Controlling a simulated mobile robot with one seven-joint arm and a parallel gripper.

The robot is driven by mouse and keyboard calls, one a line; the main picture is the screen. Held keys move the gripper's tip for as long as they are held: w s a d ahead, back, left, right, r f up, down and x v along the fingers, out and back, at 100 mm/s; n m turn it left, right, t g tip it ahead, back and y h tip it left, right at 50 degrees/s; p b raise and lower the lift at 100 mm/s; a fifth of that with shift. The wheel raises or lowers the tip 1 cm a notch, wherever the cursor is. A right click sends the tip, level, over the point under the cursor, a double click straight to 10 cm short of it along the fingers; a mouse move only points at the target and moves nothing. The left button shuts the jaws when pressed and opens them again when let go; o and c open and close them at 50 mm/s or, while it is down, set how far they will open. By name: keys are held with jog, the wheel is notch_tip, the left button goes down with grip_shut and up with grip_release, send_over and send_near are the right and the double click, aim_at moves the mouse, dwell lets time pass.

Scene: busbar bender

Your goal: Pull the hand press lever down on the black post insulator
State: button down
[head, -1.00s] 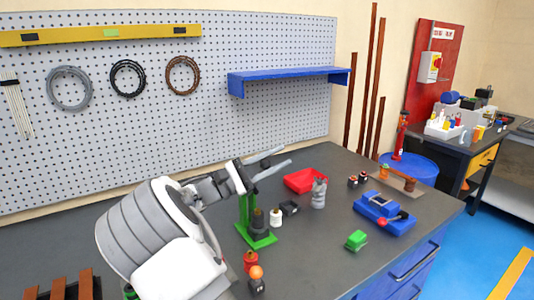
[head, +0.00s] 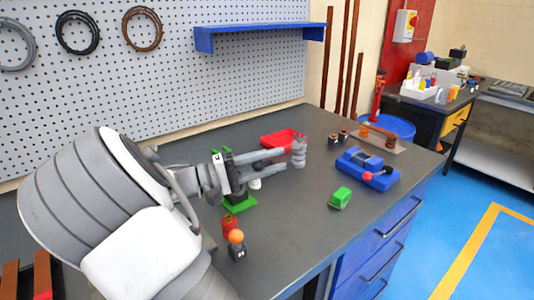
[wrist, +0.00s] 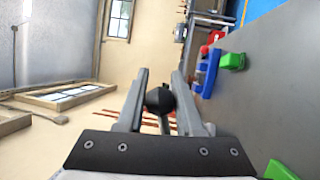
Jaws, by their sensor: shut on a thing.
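The green hand press (head: 243,203) stands on the workbench, partly covered by my arm in the head view. My gripper (head: 284,159) lies across it at upper height, with its fingers pointing right. In the wrist view my gripper (wrist: 159,76) is shut on the black ball knob (wrist: 159,99) of the press lever, which sits between the fingers. The black post insulator is not clearly visible now, as my gripper and wrist cover the middle of the press.
A blue device (head: 367,168) and green block (head: 340,198) lie to the right. A red piece (head: 229,222) and an orange-topped piece (head: 236,243) stand in front of the press.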

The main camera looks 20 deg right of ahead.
jog(key=shift+f, duration=0.25)
dwell(0.3)
jog(key=c, duration=0.6)
grip_release()
jog(key=shift+o, duration=0.2)
jog(key=a+f+p, duration=0.1)
jog(key=a+p, duration=0.1)
jog(key=a, duration=1)
jog(key=shift+w+f, duration=0.25)
jog(key=shift+w, duration=0.15)
